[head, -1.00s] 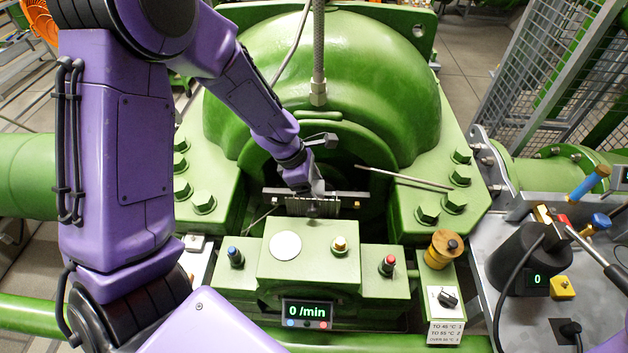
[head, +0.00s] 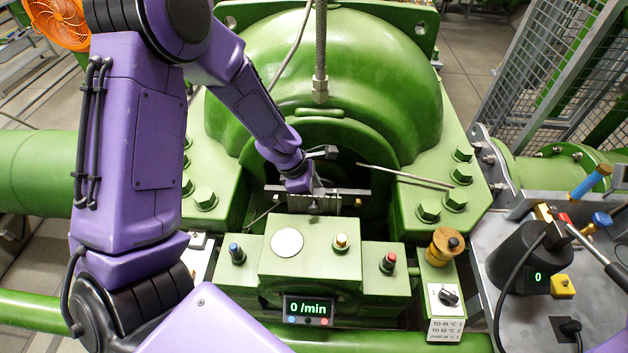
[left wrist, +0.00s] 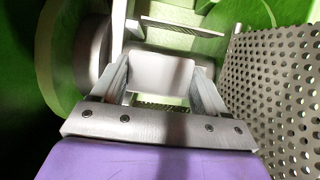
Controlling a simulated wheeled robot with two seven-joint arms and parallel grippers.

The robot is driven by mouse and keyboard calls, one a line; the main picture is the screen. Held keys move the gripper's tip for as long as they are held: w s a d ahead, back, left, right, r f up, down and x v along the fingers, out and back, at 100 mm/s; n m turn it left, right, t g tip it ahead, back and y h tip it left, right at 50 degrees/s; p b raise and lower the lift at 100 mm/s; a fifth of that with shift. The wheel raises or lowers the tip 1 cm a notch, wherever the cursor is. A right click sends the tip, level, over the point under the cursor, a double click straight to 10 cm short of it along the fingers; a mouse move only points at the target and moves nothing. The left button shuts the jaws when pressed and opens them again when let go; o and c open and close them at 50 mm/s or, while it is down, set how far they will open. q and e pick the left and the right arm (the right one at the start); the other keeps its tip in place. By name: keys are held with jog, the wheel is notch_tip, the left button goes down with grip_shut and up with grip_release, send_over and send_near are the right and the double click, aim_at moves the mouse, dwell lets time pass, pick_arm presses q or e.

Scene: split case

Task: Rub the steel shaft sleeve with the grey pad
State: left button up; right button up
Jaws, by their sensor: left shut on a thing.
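My left gripper (head: 318,200) reaches into the opening at the front of the green casing. In the left wrist view its two fingers (left wrist: 160,80) are closed on a pale grey block, the grey pad (left wrist: 160,72). Behind the pad lies a round steel part, the shaft sleeve (left wrist: 94,50), running across the view. The pad overlaps the sleeve in this view; I cannot tell whether they touch. In the head view the pad and sleeve are largely hidden by my wrist and the dark opening. My right gripper is out of view.
A perforated metal sheet (left wrist: 285,95) stands close on the right in the wrist view. A thin rod (head: 405,176) sticks out right of the opening. In front are a green block with buttons and a display (head: 308,310) reading 0 /min.

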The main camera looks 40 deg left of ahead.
pick_arm(q)
jog(key=shift+f, duration=0.6)
dwell(0.3)
jog(key=shift+s+d+r, duration=0.15)
jog(key=shift+s+d, duration=0.15)
jog(key=shift+s, duration=0.25)
jog(key=shift+w, duration=0.1)
jog(key=shift+w+a, duration=0.6)
jog(key=shift+w, duration=0.3)
jog(key=shift+s+d, duration=0.3)
jog(key=shift+s, duration=0.2)
jog(key=shift+s+d, duration=0.3)
jog(key=shift+s, duration=0.2)
